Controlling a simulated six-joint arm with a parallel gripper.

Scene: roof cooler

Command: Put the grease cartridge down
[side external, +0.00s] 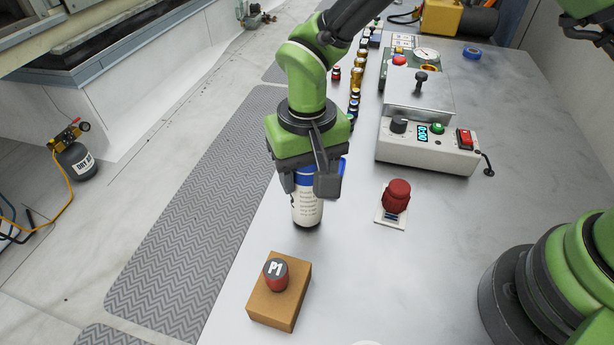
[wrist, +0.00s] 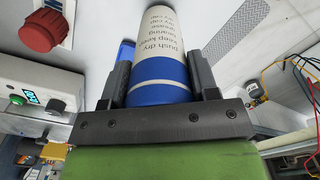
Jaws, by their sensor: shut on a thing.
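The grease cartridge (side external: 308,208) is a white cylinder with a blue band and printed text. It stands upright in my gripper (side external: 314,183), over the grey bench near its left edge. Its dark lower end is at or just above the bench top; I cannot tell whether it touches. In the wrist view the cartridge (wrist: 158,52) sits between both fingers of my gripper (wrist: 158,75), which are shut on it. The gripper hides its upper part in the side view.
A brown block (side external: 263,309) with a red P1 knob (side external: 276,275) is in front. A red button (side external: 396,196) on a white plate stands to the right. A control box (side external: 427,146) is behind it. Bench around the cartridge is clear.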

